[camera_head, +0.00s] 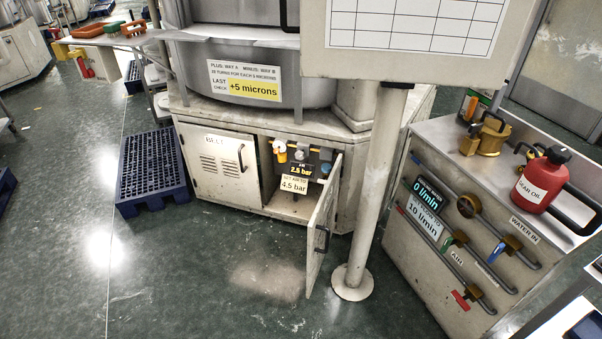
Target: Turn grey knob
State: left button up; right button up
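An open cabinet under the lapping machine holds an air unit (312,157) with a display reading 2.5 bar. A tag (294,184) below reads "SET AIR TO 4.5 bar". The cabinet door (320,232) stands open toward me on the right. Neither of my grippers is in view.
A post (375,190) with a round foot stands right of the open door. Farther right, a cart (430,255) carries pipes, coloured valve handles and a red can (541,180). A blue pallet (150,170) lies left. The floor in front is clear.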

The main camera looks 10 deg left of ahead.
aim_at(300, 156)
jog(key=i+j+z, duration=0.2)
jog(key=i, duration=0.35)
jog(key=i+j+z, duration=0.2)
jog(key=i, duration=0.3)
jog(key=i+j+z, duration=0.2)
jog(key=i+j, duration=0.15)
jog(key=i, duration=0.15)
